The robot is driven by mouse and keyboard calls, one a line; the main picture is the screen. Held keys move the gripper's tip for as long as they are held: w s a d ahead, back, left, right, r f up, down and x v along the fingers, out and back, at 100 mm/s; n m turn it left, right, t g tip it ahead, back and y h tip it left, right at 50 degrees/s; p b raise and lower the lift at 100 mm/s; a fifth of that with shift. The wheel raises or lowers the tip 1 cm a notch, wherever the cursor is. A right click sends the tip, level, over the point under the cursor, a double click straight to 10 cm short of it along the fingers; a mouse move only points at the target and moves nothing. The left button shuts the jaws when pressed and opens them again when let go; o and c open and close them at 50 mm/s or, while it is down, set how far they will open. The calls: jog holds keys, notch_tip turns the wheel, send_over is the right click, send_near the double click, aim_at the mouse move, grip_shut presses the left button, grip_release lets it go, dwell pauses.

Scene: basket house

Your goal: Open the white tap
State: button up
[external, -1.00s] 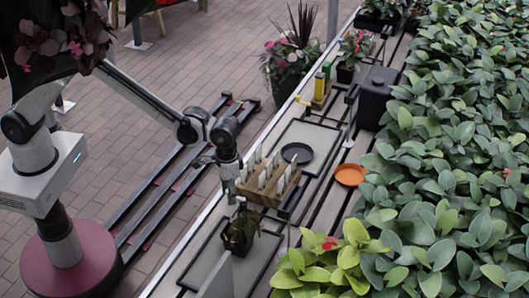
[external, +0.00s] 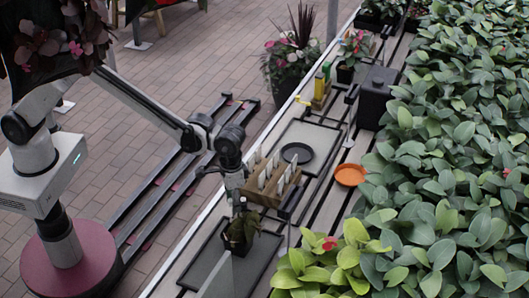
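I cannot make out a white tap in this view. My gripper (external: 236,198) points down at the table, just left of a wooden block (external: 262,190) with white upright pieces in it. It is above or beside a small dark potted plant (external: 240,236). The fingers are small and dark, so I cannot tell whether they are open or shut, or whether they touch the pot.
A dark tray (external: 215,250) lies around the pot's place. A black round dish (external: 297,153) and an orange dish (external: 350,174) stand farther back. A black box (external: 376,97) is at the back. Dense leafy plants (external: 460,150) fill the right side.

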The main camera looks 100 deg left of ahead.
jog(key=shift+w+d, duration=0.55)
jog(key=shift+d, duration=0.25)
jog(key=shift+s+a, duration=0.2)
jog(key=shift+a, duration=0.05)
jog(key=shift+r, duration=0.1)
notch_tip(320, 180, up, 7)
jog(key=p, duration=0.2)
dwell(0.4)
